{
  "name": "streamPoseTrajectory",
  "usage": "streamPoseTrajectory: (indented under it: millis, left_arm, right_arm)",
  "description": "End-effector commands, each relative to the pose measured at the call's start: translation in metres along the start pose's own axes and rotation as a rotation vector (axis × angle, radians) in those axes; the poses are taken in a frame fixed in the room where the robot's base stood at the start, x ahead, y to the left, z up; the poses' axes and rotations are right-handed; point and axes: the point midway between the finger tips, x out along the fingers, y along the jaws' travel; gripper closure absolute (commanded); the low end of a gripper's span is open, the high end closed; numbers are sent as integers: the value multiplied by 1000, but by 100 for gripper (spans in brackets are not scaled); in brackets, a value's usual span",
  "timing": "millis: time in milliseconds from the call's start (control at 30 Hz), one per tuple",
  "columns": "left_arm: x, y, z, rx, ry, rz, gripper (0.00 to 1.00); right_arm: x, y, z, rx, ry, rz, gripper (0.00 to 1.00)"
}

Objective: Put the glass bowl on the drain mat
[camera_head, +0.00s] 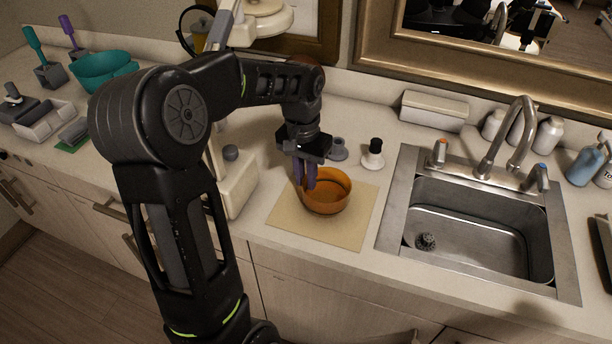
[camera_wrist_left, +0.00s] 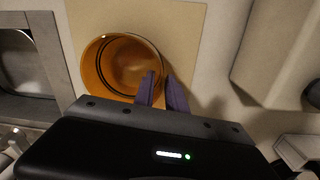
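The glass bowl (camera_head: 332,198) is amber and round and appears upright on the tan drain mat (camera_head: 290,222), towards its back. It also shows in the left wrist view (camera_wrist_left: 108,75), with the mat (camera_wrist_left: 185,30) under and around it. My left gripper (camera_head: 305,178) points down at the bowl's left rim. Its purple fingers (camera_wrist_left: 161,82) are a little apart, one over the inside of the bowl and one outside, with the rim between them. Contact with the glass cannot be made out. My right gripper is in neither view.
A metal sink (camera_head: 480,230) with a faucet lies right of the mat. A small white bottle with a black cap (camera_head: 373,155) and a grey piece (camera_head: 338,149) stand behind it. A cream-coloured appliance (camera_head: 235,185) stands on the left. Teal bowls (camera_head: 103,68) are farther left.

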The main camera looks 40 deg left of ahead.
Motion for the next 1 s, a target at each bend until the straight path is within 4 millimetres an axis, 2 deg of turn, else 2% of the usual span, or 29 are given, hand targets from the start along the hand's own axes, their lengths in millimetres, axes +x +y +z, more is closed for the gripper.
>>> streamPoseTrajectory:
  millis: [100,333,533,667,967,1000]
  left_arm:
    - [0,0,0,0,0,0,76]
    - [-1,0,0,0,0,0,76]
    - [-14,0,-1,0,2,-1,76]
    - [-34,0,-1,0,5,-1,76]
    - [-97,1,-1,0,5,0,76]
    - [-106,1,-1,0,2,0,76]
  right_arm:
    - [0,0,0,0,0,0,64]
    - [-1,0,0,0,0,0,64]
    - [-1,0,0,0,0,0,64]
    - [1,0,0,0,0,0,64]
    - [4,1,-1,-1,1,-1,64]
    - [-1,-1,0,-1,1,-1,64]
